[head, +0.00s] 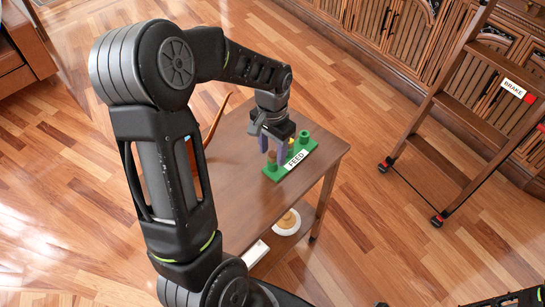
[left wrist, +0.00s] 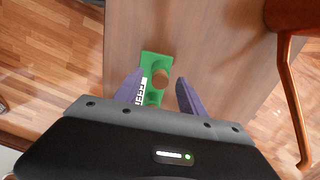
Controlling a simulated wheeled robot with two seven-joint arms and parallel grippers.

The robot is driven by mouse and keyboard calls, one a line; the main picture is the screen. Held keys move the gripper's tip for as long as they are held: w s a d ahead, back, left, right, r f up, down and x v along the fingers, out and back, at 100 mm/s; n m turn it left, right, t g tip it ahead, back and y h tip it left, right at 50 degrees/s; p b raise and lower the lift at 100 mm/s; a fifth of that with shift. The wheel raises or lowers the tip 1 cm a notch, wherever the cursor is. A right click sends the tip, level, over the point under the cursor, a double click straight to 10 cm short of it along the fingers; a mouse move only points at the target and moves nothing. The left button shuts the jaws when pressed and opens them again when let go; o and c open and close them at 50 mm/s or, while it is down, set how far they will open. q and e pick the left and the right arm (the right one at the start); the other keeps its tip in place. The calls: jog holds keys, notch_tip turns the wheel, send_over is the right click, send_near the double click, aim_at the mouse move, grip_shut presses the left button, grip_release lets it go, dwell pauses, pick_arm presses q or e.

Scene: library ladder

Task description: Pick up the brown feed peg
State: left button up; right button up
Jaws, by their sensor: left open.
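The brown feed peg (left wrist: 161,77) stands on a green base (left wrist: 149,62) in the left wrist view, seen nearly from above. In the head view the green base (head: 298,158) lies on the brown table and carries a white FEED label (head: 296,161). The brown peg (head: 272,157) shows there only partly, behind the fingers. My left gripper (head: 273,148) is open above the base. In the left wrist view its purple fingers (left wrist: 159,88) are on either side of the peg, with gaps. I cannot tell whether the fingertips are down at the peg's height.
The table (head: 235,170) has bare top around the base. An orange-brown curved object (head: 216,120) stands at its far left. A white plate (head: 287,224) sits on the lower shelf. A ladder (head: 440,130) with a BRAKE label stands at the right.

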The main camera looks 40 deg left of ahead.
pick_arm(q)
jog(key=shift+c, duration=0.2)
grip_shut()
dwell(0.3)
